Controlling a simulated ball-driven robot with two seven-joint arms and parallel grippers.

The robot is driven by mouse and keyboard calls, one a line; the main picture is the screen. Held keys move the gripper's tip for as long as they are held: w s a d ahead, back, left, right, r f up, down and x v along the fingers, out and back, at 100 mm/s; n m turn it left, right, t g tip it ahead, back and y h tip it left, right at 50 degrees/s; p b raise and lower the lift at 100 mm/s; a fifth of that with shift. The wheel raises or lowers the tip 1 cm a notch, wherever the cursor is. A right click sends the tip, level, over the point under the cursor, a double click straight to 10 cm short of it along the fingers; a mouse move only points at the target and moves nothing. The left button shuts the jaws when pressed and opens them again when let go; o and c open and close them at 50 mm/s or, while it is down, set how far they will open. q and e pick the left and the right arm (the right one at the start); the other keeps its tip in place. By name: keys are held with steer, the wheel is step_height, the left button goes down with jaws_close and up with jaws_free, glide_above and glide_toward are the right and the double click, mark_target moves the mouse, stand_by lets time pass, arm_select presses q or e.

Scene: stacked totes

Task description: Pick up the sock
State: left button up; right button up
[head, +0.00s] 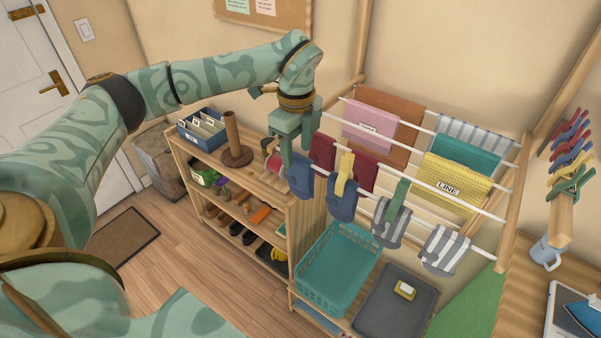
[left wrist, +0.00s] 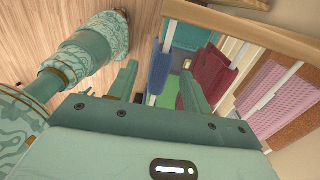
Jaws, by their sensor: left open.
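Several socks hang on the front rods of a wooden drying rack. A blue sock (head: 300,180) hangs at the left end, right below my left gripper (head: 297,150). In the left wrist view this blue sock (left wrist: 159,72) shows between the two spread fingers (left wrist: 160,70), beyond the tips or level with them; I cannot tell which. The gripper is open and holds nothing. Another blue sock (head: 342,202) hangs further right beside a yellow peg (head: 345,170). My right gripper is not in view.
A wooden shelf (head: 292,215) with shoes and a peg stand (head: 236,155) lies left of the rack. A teal basket (head: 340,262) and a grey tote (head: 400,300) sit below it. Towels hang on the rear rods, including a yellow one (head: 456,182). Coloured pegs (head: 572,150) clip onto a post at right.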

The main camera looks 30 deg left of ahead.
mark_target(300, 177)
arm_select(q)
steer(key=f, duration=0.2)
steer(key=f+p, duration=0.1)
steer(key=f, duration=0.2)
steer(key=shift+w+d+f, duration=0.1)
steer(key=shift+d+f, duration=0.2)
steer(key=shift+f, duration=0.05)
steer(key=c, duration=1)
